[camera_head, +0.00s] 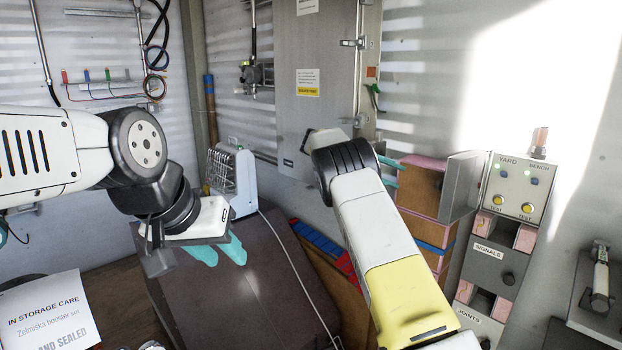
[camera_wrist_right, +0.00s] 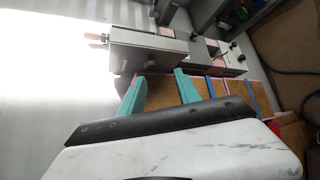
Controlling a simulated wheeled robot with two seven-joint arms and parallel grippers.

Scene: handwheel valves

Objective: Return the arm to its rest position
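My left gripper (camera_head: 218,250) hangs at the left in the head view, with its teal fingers pointing down over the dark brown box top. Its two fingertips show a gap and nothing is seen between them. My right arm (camera_head: 372,225) reaches up through the middle of the head view, and its wrist partly hides my right gripper (camera_head: 390,172). In the right wrist view, my right gripper (camera_wrist_right: 160,90) has its two teal fingers well apart, with no object held between them. Its fingers lie in front of the stacked brown boxes and the grey control box.
The dark brown box top (camera_head: 245,285) lies below my left gripper. Stacked brown boxes (camera_head: 425,190) and a control box with lamps and yellow buttons (camera_head: 517,187) stand right of my right arm. A grey cabinet (camera_head: 318,80) stands behind. A white sign (camera_head: 45,312) is at lower left.

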